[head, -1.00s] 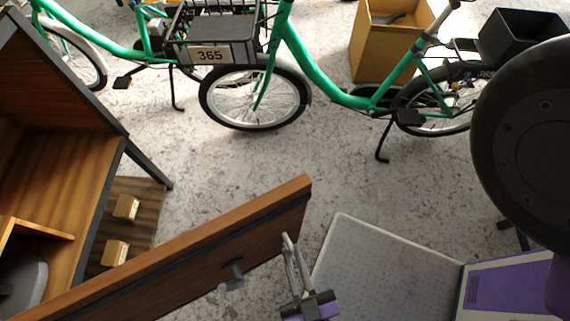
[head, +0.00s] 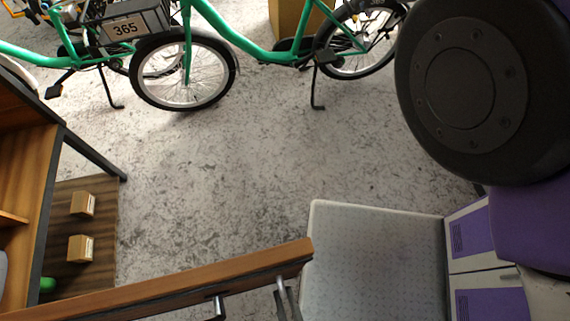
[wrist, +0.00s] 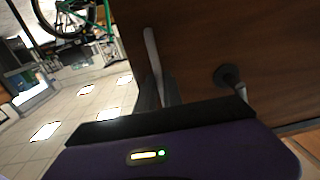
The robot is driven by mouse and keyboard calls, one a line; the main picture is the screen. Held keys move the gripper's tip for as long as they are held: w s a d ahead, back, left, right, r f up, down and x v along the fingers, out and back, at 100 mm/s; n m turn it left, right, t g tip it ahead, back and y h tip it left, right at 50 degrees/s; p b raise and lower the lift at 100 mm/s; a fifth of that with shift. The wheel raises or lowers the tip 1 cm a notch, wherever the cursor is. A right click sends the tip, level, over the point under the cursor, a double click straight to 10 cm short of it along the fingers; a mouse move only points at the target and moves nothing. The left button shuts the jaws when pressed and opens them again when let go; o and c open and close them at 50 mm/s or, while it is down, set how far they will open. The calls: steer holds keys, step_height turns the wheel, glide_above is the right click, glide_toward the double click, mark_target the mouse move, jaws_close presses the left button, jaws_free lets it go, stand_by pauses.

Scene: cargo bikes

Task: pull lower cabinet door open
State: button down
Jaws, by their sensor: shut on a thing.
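The lower cabinet door (head: 200,283) is a brown wooden panel with a dark edge. It stands swung out from the cabinet (head: 38,215), well open, across the bottom of the head view. A metal handle mount (head: 218,308) is on its outer face. This dark round mount (wrist: 227,76) also shows in the wrist view. My gripper (head: 284,300) is at the outer face near the door's free end, partly cut off by the frame. In the wrist view, the fingers of my gripper (wrist: 197,80) are against the door by the handle. The exact contact is mostly hidden.
Two small boxes (head: 82,204) (head: 81,248) sit on the cabinet's lower board. Green cargo bikes (head: 185,75) stand at the back. Speckled floor (head: 230,170) is clear between bikes and door. My own base and arm fill the right side.

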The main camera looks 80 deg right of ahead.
steer(key=shift+a+f, duration=0.1)
steer(key=shift+a, duration=0.85)
steer(key=c, duration=1.5)
jaws_free()
steer(key=shift+s, duration=0.1)
steer(key=b+v, duration=0.1)
steer(key=v, duration=0.6)
steer(key=shift+s+a+b, duration=0.15)
steer(key=shift+a+b, duration=0.15)
steer(key=shift+b, duration=0.1)
